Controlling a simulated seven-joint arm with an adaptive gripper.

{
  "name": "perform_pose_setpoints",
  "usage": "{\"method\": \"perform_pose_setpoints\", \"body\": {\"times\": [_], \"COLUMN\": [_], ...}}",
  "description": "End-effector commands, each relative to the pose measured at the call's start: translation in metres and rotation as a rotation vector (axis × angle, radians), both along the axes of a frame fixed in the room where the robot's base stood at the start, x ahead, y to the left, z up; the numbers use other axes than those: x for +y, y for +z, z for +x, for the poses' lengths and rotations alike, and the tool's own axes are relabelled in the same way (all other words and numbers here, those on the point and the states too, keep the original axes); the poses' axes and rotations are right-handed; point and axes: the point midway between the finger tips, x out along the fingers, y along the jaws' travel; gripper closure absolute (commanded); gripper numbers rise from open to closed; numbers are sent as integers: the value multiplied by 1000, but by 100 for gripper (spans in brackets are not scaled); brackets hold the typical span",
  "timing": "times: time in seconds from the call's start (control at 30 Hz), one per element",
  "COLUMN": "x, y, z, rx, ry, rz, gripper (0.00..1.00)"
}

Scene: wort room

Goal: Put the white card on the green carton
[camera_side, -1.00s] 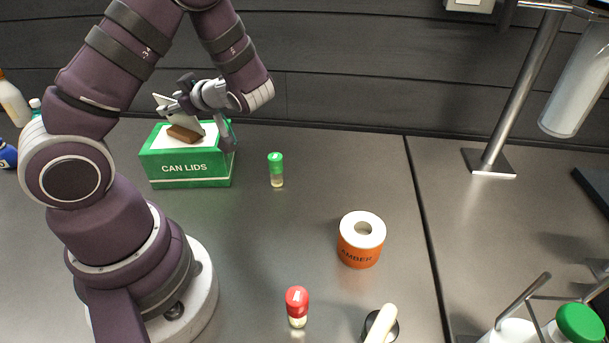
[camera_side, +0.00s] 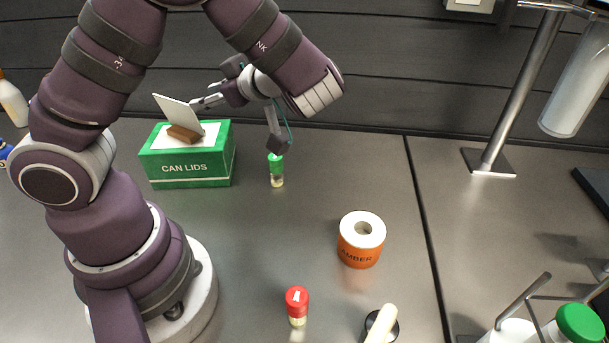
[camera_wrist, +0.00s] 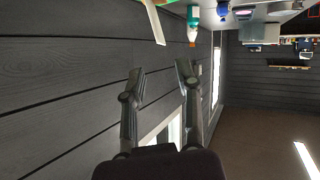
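The white card (camera_side: 177,113) stands tilted in a small brown block (camera_side: 184,133) on the white top of the green carton (camera_side: 187,166), marked CAN LIDS. My gripper (camera_side: 238,124) is open and empty, to the right of the card and above the carton's right side. One finger reaches left to near the card's right edge in the side view; whether they touch I cannot tell. The other finger hangs lower, just above the green-capped vial. In the wrist view the two fingers (camera_wrist: 160,82) are apart with nothing between them.
The green-capped vial (camera_side: 276,172) stands just right of the carton. An orange AMBER roll (camera_side: 358,245), a red-capped vial (camera_side: 297,307) and a dark cup with a pale rod (camera_side: 381,325) stand nearer.

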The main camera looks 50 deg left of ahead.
Motion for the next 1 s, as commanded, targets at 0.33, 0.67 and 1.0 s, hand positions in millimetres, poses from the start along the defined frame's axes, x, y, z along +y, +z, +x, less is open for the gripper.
{"method": "perform_pose_setpoints", "body": {"times": [0.33,0.67,1.0], "x": [-55,-124,-126], "y": [-5,25,26], "z": [3,-16,-16], "rx": [356,611,624], "ry": [-975,-1905,-1931], "rz": [-772,-529,-513], "gripper": [67,67,67]}}
